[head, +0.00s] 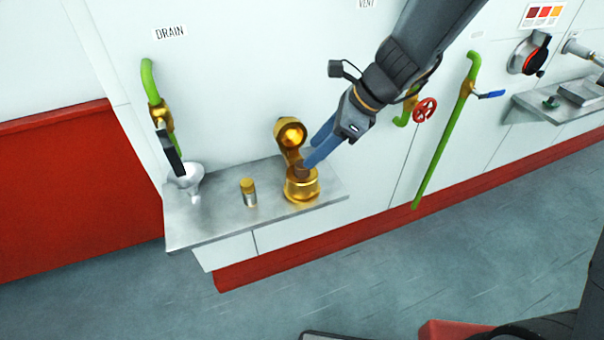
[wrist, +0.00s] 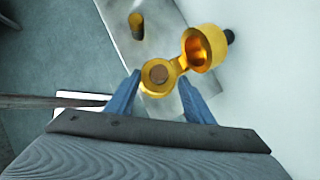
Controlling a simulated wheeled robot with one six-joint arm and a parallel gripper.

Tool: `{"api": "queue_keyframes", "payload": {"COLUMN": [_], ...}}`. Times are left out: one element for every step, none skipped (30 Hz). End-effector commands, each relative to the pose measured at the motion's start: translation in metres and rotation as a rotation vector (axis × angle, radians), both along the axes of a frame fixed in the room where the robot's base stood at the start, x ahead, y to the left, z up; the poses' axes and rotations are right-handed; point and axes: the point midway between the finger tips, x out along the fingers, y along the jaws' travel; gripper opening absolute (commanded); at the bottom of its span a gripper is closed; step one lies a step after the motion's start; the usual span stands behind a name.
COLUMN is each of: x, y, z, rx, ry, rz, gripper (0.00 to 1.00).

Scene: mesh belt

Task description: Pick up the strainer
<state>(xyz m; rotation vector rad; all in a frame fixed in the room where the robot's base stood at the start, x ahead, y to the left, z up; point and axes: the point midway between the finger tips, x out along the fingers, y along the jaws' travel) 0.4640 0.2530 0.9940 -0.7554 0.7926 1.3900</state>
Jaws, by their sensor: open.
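The strainer appears to be the brown round piece (head: 302,172) seated in the mouth of a brass housing (head: 301,190) on the steel shelf. The housing's round lid (head: 291,134) is swung open behind it. In the wrist view the strainer (wrist: 158,74) shows as a brown disc inside the brass rim, beside the open lid (wrist: 205,47). My gripper (head: 311,156) is open, its blue fingers pointing down at the housing from the upper right. In the wrist view its fingertips (wrist: 160,80) lie on either side of the strainer, with nothing held. Contact cannot be told.
A small gold-capped jar (head: 249,192) and a white funnel (head: 187,178) under the drain pipe stand on the shelf (head: 220,226), left of the housing. Green pipes (head: 445,130) and a red valve wheel (head: 425,110) are on the wall to the right. The shelf's front is clear.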

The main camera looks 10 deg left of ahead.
Motion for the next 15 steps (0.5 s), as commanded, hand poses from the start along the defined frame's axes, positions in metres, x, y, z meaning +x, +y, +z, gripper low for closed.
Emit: {"api": "queue_keyframes", "payload": {"x": [-0.001,-0.001,-0.001,-0.001,-0.001,-0.001,-0.001,-0.001,0.000,0.000,0.001,0.001,0.001,0.001,0.001], "y": [0.002,0.003,0.005,0.006,0.008,0.011,0.012,0.014,0.017,0.019,0.020,0.022,0.023,0.024,0.025], "z": [-0.003,-0.005,-0.009,-0.012,-0.016,-0.020,-0.024,-0.027,-0.032,-0.035,-0.037,-0.041,-0.042,-0.044,-0.045], "rx": [-0.001,-0.001,-0.001,-0.002,-0.003,-0.002,-0.002,-0.002,-0.002,-0.002,-0.002,-0.002,-0.001,-0.001,-0.001], "ry": [0.001,0.001,0.002,0.003,0.002,0.003,0.002,0.002,0.001,0.000,0.000,0.000,-0.001,-0.001,-0.002], "rz": [0.002,0.003,0.002,0.002,0.002,0.003,0.004,0.004,0.004,0.004,0.004,0.004,0.004,0.004,0.005], "gripper": [0.48,0.48,0.48,0.48,0.48,0.48,0.48,0.48,0.48,0.48,0.48,0.48,0.48,0.48,0.48]}}
